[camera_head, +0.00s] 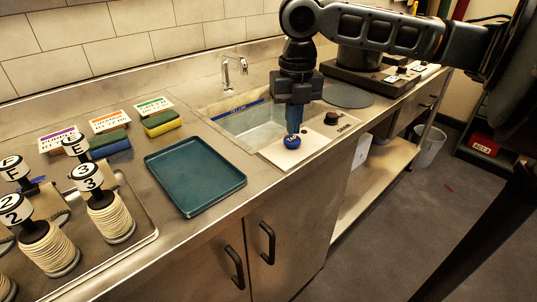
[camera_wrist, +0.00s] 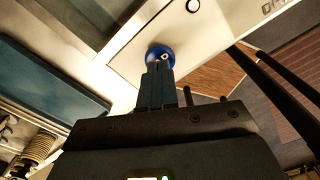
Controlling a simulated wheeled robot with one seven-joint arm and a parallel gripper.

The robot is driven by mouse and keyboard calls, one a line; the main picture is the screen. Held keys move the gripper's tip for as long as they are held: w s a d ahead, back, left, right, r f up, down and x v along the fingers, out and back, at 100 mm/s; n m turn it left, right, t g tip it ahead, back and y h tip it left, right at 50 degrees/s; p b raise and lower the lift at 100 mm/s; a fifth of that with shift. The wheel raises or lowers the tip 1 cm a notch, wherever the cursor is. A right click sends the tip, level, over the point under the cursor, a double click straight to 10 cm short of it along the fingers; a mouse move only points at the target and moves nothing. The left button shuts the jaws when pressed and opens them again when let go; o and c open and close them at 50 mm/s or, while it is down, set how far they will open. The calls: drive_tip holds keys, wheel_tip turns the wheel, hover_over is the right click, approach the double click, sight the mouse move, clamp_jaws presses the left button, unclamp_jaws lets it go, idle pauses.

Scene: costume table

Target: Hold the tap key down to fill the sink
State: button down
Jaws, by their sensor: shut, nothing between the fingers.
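The tap key is a round blue knob (camera_head: 292,142) with white lettering. It sits on a pale panel (camera_head: 272,155) at the sink's front right corner. My gripper (camera_head: 294,131) points down with its fingers closed together and empty, the tips right at the top of the key. In the wrist view the closed fingers (camera_wrist: 158,72) overlap the blue key (camera_wrist: 160,51); whether it is pressed down I cannot tell. The sink (camera_head: 215,111) has a blue marked strip on its back wall and a pale bluish inside; the water level is unclear. The faucet (camera_head: 235,68) stands behind it.
A dark knob (camera_head: 331,118) is on the same panel. A teal tray (camera_head: 195,175) lies left of the sink. A dark round mat (camera_head: 347,96) lies right of the sink.

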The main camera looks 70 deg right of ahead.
drive_tip(key=shift+f+b, duration=0.8)
drive_tip(key=shift+f, duration=0.35)
drive_tip(key=shift+r, duration=0.15)
idle(1.5)
wheel_tip(320, 180, up, 5)
drive_tip(key=p, duration=0.4)
idle(0.7)
